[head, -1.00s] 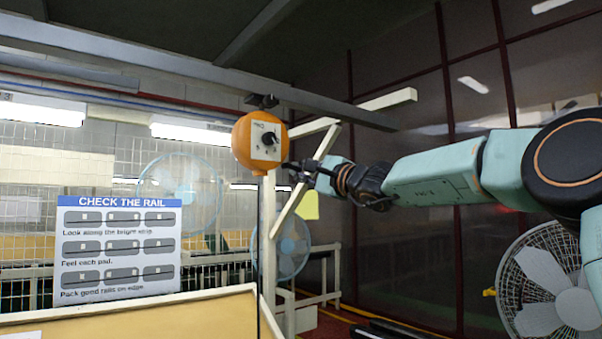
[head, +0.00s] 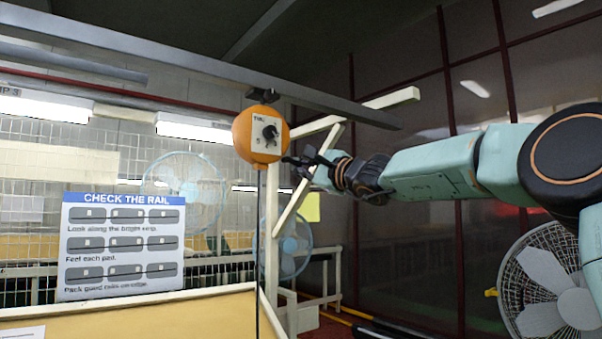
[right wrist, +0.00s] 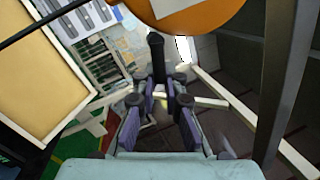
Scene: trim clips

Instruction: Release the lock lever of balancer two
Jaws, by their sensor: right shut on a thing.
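The balancer (head: 247,138) is a round orange housing with a white dial plate and a black knob, hanging under a grey overhead rail. Its orange underside also shows at the top of the right wrist view (right wrist: 205,18). A dark lever (right wrist: 156,52) with a rounded end stands just below the housing. My right gripper (head: 305,163) is at the lower right of the balancer. In the right wrist view its fingers (right wrist: 163,90) are closed about the lever's lower part. The lever's gripped part is partly hidden. Which balancer number this is cannot be read. My left gripper is not in view.
The overhead rail (head: 180,65) runs above the balancer. A cream post and diagonal brace (head: 292,205) stand close behind the gripper. A "CHECK THE RAIL" sign (head: 123,247) stands at the left behind a cream-edged panel (head: 150,315). Fans stand behind and at the lower right.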

